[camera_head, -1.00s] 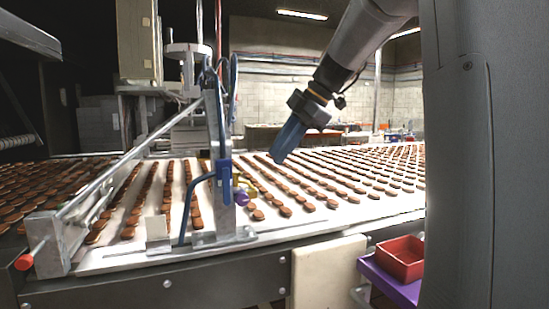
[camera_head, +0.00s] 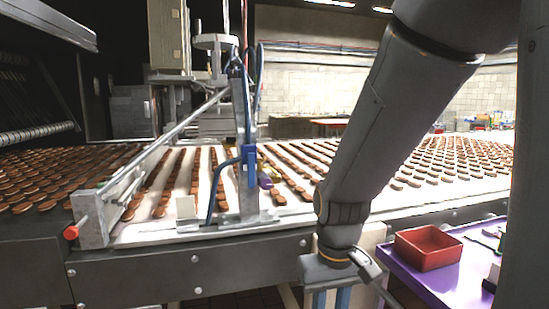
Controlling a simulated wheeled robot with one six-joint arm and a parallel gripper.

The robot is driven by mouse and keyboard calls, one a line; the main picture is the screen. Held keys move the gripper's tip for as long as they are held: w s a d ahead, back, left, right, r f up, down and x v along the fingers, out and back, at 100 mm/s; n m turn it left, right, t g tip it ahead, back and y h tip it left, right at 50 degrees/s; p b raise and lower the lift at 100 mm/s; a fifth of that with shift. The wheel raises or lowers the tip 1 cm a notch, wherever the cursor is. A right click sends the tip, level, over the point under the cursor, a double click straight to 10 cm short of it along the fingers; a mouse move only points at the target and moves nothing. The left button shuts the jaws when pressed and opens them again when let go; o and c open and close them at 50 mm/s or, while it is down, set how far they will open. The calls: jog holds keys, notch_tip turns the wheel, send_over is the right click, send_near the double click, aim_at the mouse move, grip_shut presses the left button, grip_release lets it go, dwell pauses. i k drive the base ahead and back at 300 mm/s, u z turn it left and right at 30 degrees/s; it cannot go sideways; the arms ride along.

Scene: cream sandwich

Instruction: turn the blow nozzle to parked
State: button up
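The blow nozzle appears to be the small purple and yellow piece (camera_head: 264,180) beside a blue fitting (camera_head: 249,160) on the upright metal bracket (camera_head: 245,200). A bent blue pipe runs from the fitting down to the conveyor's near edge. Which way the nozzle points is hard to tell. My gripper (camera_head: 331,299) hangs at the bottom edge, right of the bracket and in front of the conveyor's side, apart from the nozzle. Its two blue fingers stand apart with a gap between them; their tips are cut off by the frame.
The white conveyor (camera_head: 150,228) carries rows of brown biscuits. A red bin (camera_head: 428,250) sits on a purple tray (camera_head: 408,276) right of my arm. The floor in front is mostly hidden.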

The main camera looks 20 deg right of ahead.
aim_at(260, 166)
jog(key=k, duration=0.4)
jog(key=u, duration=1.05)
jog(key=i, duration=1.1)
jog(key=z, duration=0.6)
